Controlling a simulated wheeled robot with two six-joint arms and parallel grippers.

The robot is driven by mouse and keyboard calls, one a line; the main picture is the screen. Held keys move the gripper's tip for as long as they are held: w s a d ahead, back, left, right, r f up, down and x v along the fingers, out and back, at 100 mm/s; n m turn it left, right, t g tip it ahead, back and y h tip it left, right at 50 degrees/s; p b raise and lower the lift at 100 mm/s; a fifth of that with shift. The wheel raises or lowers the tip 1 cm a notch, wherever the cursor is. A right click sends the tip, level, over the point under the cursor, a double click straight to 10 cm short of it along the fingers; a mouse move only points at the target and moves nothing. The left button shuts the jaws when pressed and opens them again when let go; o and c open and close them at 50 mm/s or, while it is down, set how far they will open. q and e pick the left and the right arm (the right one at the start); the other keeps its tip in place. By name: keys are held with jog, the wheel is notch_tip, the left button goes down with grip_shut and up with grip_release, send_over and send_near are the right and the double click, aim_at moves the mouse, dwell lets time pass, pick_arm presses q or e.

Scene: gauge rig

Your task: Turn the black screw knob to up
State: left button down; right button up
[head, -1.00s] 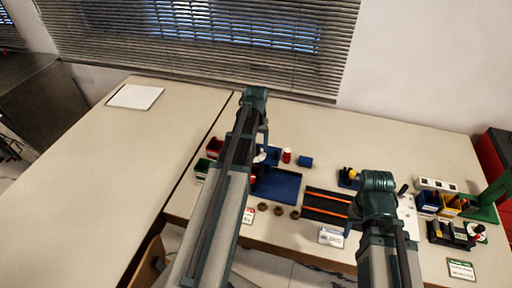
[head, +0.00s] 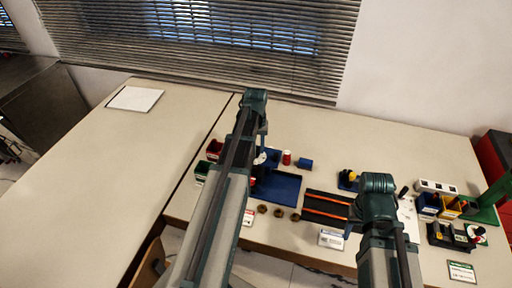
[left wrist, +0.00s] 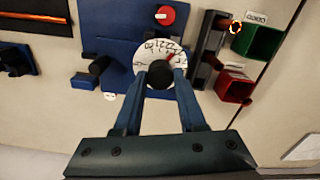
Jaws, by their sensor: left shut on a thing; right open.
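The black screw knob (left wrist: 160,74) sits on a round white dial (left wrist: 147,52) with black markings and a red mark, on a blue panel (left wrist: 112,37). In the left wrist view, my left gripper (left wrist: 161,79) has its blue fingers closed on both sides of the knob. In the head view the dial (head: 260,158) is small and my left arm partly covers the area; the knob's pointing direction cannot be told. My right gripper (head: 349,229) is open and empty, over the right part of the table, partly hidden by its own arm.
A red knob (left wrist: 165,14) is close to the dial. A red bin (left wrist: 234,86) and a green bin (left wrist: 258,42) stand to one side. An orange-striped black rail (head: 322,207), several brown rings and small blue and yellow bins lie farther right. The left table is mostly clear.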

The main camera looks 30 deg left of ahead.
pick_arm(q)
jog(key=n, duration=1.2)
jog(key=shift+n, duration=0.3)
jog(key=n, duration=1.1)
jog(key=shift+n, duration=0.3)
jog(key=shift+c, duration=2.4)
grip_release()
